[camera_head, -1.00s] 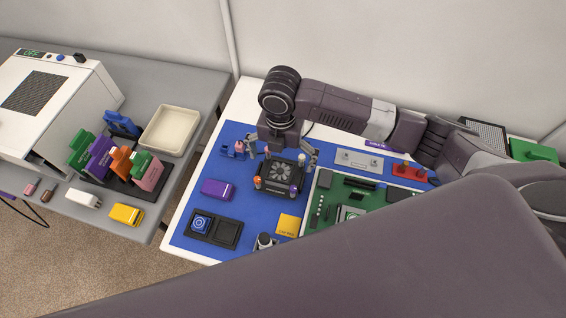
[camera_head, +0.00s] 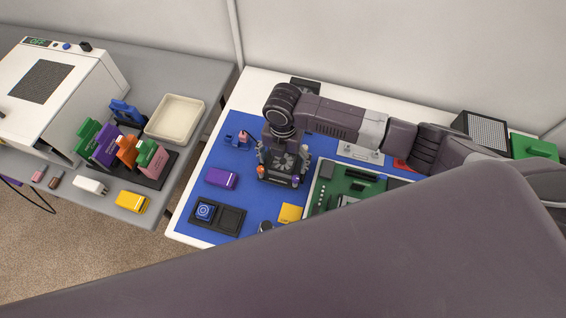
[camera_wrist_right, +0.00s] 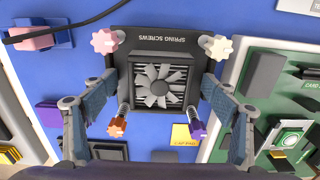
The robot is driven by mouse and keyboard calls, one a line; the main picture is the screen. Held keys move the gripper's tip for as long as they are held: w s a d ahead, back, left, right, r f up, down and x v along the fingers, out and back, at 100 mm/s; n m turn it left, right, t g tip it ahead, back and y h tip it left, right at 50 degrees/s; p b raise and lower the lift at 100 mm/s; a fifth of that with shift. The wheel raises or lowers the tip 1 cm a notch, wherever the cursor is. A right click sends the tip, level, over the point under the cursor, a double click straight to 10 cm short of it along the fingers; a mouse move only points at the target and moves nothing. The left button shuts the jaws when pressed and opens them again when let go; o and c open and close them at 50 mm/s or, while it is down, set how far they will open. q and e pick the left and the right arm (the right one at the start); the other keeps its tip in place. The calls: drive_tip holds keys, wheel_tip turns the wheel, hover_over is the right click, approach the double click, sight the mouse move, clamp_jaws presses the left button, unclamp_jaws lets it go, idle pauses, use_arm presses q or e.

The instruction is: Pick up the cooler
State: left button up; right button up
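The cooler (camera_head: 284,180) is a black square block with a grey fan and coloured spring screws at its corners. It is on the blue mat (camera_head: 222,204), left of the green motherboard (camera_head: 325,199). In the right wrist view the cooler (camera_wrist_right: 160,116) is centred, with "SPRING SCREWS" printed along its far edge. My right gripper (camera_head: 284,157) points down over it, one finger on each side. In the wrist view the right gripper (camera_wrist_right: 159,82) is open, with its fingertips close to the cooler's sides; I cannot tell whether they touch. My left gripper is out of view.
A purple box (camera_head: 221,178), a black tray (camera_head: 231,219) and a yellow pad (camera_head: 290,213) lie near the cooler. The motherboard is close on the right. A side table holds a white machine (camera_head: 60,95), coloured packs (camera_head: 127,150) and a cream tray (camera_head: 176,119).

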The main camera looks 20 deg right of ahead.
drive_tip(key=c, duration=1.7)
drive_tip(key=shift+r, duration=0.1)
